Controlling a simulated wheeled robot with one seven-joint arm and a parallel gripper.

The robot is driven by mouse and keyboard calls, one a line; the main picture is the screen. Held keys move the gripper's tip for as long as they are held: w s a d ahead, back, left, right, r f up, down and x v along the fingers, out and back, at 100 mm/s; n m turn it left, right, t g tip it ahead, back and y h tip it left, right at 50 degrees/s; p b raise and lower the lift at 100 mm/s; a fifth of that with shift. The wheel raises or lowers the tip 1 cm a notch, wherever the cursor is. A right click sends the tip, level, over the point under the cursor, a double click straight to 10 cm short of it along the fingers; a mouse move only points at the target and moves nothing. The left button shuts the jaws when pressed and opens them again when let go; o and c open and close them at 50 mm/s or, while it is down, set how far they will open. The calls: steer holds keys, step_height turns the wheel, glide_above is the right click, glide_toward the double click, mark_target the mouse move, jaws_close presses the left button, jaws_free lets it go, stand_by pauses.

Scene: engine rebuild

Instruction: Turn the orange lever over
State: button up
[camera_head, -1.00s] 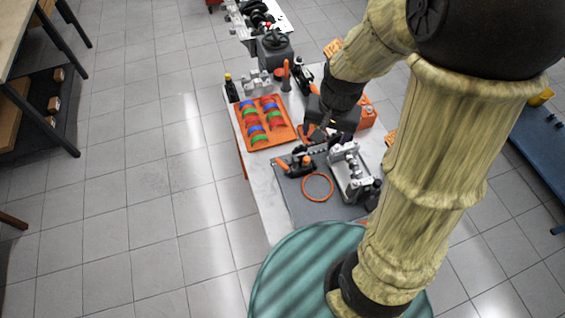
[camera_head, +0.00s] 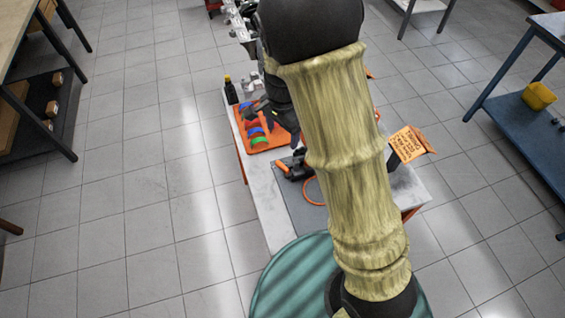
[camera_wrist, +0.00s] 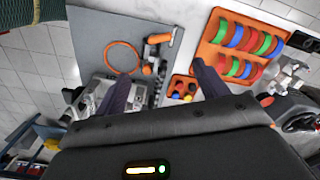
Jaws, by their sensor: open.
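The orange lever (camera_head: 282,168) shows in the head view as a short orange handle on a dark fixture (camera_head: 297,166) on the grey mat. In the wrist view I see an orange handle (camera_wrist: 159,39) at the end of a dark bar on the mat, lying sideways. My gripper (camera_wrist: 160,70) is open, its two dark fingers wide apart and empty. The handle appears beyond the fingertips, apart from them. In the head view my gripper (camera_head: 279,122) is over the right part of the orange tray, away from the lever. My arm hides much of the table's right side.
The orange tray (camera_wrist: 206,57) holds several red, green and blue rings. An orange ring (camera_wrist: 123,57) and a grey metal assembly (camera_wrist: 101,90) are at the mat (camera_wrist: 88,30). A small orange bin (camera_wrist: 182,80) stands beside the tray. A dark bottle (camera_head: 231,90) stands at the table's left edge.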

mark_target(282, 165)
step_height(282, 165, down, 16)
steer(key=shift+p, duration=0.75)
steer(key=c, duration=1)
